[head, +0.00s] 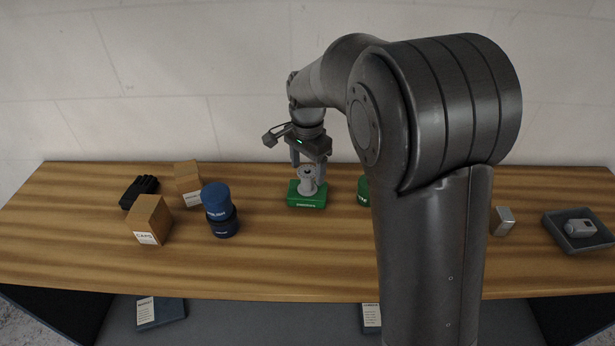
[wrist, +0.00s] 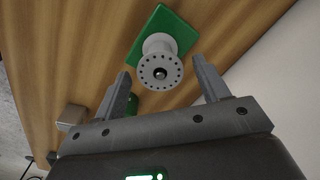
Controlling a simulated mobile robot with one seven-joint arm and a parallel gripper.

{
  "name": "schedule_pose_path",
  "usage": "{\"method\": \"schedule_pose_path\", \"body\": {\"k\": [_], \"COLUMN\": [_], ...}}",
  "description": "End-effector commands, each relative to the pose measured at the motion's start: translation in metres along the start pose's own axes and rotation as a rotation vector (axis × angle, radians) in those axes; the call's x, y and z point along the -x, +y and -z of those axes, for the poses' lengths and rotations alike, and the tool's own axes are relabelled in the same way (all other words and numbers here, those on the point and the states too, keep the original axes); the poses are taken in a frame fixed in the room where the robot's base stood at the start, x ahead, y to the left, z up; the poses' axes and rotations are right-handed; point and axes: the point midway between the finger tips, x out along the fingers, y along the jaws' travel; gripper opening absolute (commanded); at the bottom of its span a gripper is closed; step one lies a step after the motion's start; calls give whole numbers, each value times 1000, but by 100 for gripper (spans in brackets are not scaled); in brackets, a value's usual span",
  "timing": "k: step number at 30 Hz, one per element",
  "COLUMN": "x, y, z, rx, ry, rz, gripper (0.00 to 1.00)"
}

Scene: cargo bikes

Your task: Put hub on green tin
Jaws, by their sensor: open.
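The hub (head: 308,180) is a light grey spool shape with a ring of holes in its flange. It stands on the green tin (head: 307,200), a low rectangular block on the table. In the wrist view the hub (wrist: 160,68) shows end-on, with the green tin (wrist: 172,30) behind it. My gripper (head: 309,162) is above the hub. In the wrist view my gripper (wrist: 162,78) is open, one finger to each side of the hub, with gaps between the fingers and the hub.
A round green tin (head: 363,191) stands right of the hub, partly hidden by my arm. Stacked blue tins (head: 217,203), cardboard boxes (head: 151,219) and black gloves (head: 138,190) are at left. A silver box (head: 503,221) and a grey tray (head: 557,236) are at right.

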Motion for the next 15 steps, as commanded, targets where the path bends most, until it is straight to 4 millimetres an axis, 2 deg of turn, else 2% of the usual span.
{"method": "schedule_pose_path", "body": {"k": [1, 6, 10, 15], "x": [14, 48, 67, 79], "y": [-1, 0, 0, 0], "z": [1, 0, 0, 0], "rx": [0, 0, 0, 0], "ry": [2, 2, 1, 0], "rz": [5, 3, 2, 1], "gripper": [68, 68, 68, 68]}}
